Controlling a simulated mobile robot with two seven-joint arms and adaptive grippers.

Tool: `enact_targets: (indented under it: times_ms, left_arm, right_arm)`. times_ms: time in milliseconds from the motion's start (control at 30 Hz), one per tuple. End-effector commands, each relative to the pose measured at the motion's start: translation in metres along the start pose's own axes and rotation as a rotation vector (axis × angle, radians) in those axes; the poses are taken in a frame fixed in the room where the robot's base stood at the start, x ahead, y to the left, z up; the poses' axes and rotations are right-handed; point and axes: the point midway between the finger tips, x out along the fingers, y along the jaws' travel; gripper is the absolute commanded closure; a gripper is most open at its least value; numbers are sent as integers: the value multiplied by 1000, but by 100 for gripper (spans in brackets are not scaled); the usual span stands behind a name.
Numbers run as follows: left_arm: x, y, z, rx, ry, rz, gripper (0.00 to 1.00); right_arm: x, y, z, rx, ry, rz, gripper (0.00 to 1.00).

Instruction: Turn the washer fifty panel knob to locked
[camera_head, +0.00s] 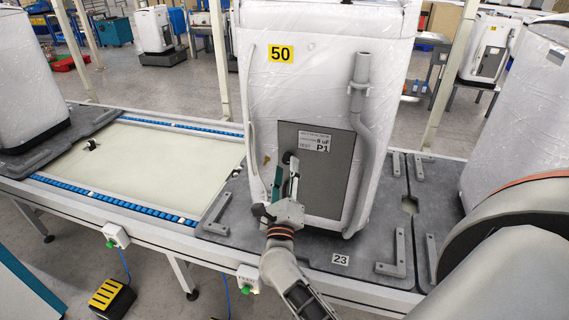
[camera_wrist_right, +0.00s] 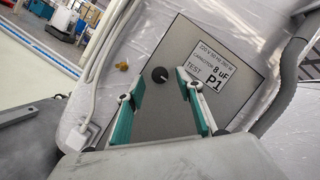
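The washer (camera_head: 315,85) with the yellow "50" label (camera_head: 281,54) stands upright, wrapped in clear film. Its grey panel (camera_head: 322,185) carries a white "P1" label; the panel also shows in the right wrist view (camera_wrist_right: 165,115). A round black knob (camera_wrist_right: 160,75) sits on the panel's upper left part. In the head view the knob (camera_head: 287,157) is partly hidden by a finger. My right gripper (camera_head: 282,172) is open in front of the panel. In the wrist view its teal-padded fingers (camera_wrist_right: 158,80) stand either side of the knob, with visible gaps. Contact with the panel is unclear. My left gripper is out of view.
A grey drain hose (camera_head: 365,130) runs down the washer's right side. The washer stands on a dark pallet (camera_head: 310,250) with brackets. The conveyor (camera_head: 140,165) at left is mostly clear.

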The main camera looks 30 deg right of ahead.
Motion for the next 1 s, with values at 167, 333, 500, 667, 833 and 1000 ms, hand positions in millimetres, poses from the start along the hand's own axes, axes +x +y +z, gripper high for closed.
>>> enact_targets:
  times_ms: [167,333,500,667,833,1000]
  left_arm:
    - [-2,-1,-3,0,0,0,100]
    - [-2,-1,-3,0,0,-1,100]
    - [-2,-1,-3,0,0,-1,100]
    - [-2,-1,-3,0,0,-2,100]
    - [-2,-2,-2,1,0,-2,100]
    - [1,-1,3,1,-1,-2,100]
  right_arm:
    - [18,0,1,-2,-1,0,64]
    - [21,0,0,-2,-1,1,64]
    - [21,0,0,-2,-1,1,64]
    - [21,0,0,-2,-1,1,100]
    - [21,0,0,-1,-1,0,100]
    - [21,1,-1,24,0,-9,100]
